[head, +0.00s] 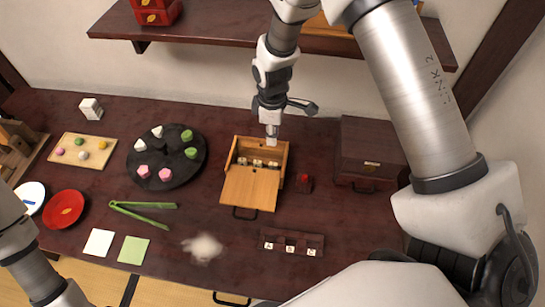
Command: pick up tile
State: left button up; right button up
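A light wooden box (234,153) stands open near the middle of the table, its front panel (250,187) lying toward me. Several small pale tiles (258,163) sit in a row inside it. A dark rack (279,238) in front holds or bears marks lettered A, B and C. My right gripper (272,137) points down at the back edge of the box, above or just behind the tiles. A pale block-like end shows at its tip; I cannot tell whether this is a finger or a held tile. My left arm shows at lower left, its gripper out of view.
A dark round tray (164,171) with sweets, a wooden board (69,159), green tongs (146,208) and a red plate (63,209) lie left. A shelf (205,31) overhangs the back.

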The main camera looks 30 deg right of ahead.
jog(key=b, duration=0.5)
send_over(272, 163)
notch_tip(272, 163, down, 5)
jog(key=shift+f, duration=0.1)
jog(key=shift+w+d+f, duration=0.1)
jog(key=shift+f, duration=0.2)
notch_tip(272, 163, down, 7)
jog(key=shift+f+p, duration=0.15)
jog(key=shift+p, duration=0.75)
jog(key=c, duration=0.4)
